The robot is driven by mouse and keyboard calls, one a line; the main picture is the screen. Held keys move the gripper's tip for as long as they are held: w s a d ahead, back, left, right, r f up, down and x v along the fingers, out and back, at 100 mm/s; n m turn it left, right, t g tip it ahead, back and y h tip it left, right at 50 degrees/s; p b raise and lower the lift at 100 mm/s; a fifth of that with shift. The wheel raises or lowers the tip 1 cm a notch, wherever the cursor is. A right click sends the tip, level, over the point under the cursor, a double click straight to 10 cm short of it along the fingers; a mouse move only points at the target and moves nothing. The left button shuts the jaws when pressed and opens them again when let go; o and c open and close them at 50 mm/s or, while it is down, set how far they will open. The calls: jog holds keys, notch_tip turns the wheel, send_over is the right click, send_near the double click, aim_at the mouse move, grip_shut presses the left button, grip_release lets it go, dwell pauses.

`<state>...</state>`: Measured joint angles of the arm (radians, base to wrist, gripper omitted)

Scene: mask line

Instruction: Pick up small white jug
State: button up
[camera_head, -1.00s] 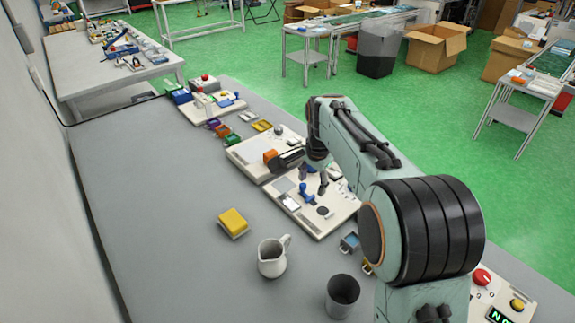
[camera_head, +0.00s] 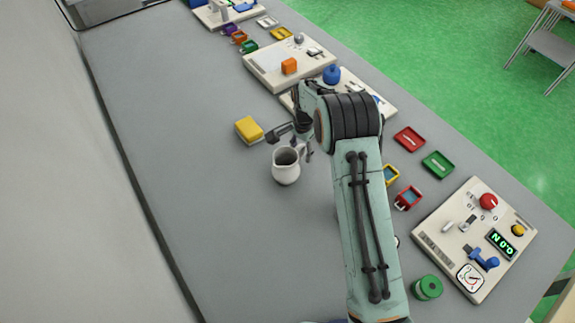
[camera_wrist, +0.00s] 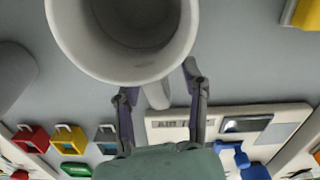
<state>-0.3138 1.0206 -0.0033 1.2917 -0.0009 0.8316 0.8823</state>
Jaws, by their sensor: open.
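The small white jug (camera_head: 286,168) stands upright on the grey table in the head view, its handle toward my arm. In the wrist view the jug's open rim (camera_wrist: 72,42) fills the top, and its inside looks empty. My gripper (camera_head: 290,145) is open at the jug's upper edge and handle side. In the wrist view the jug's handle (camera_wrist: 157,96) lies between the two open fingers of my gripper (camera_wrist: 160,82). I cannot tell whether a finger touches the jug.
A yellow sponge-like block (camera_head: 249,129) lies just behind the jug to the left. Panels (camera_head: 478,240) and small coloured trays (camera_head: 409,139) lie to the right. A green round container (camera_head: 427,288) stands near my arm. The table left of the jug is clear.

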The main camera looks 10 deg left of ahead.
grip_shut()
jog(key=shift+r, duration=0.15)
jog(key=shift+r, duration=0.8)
jog(key=s+d+r, duration=0.4)
jog(key=s+r, duration=0.7)
jog(key=s, duration=0.2)
jog(key=shift+s+d, duration=0.1)
jog(key=shift+s, duration=0.05)
dwell(1.8)
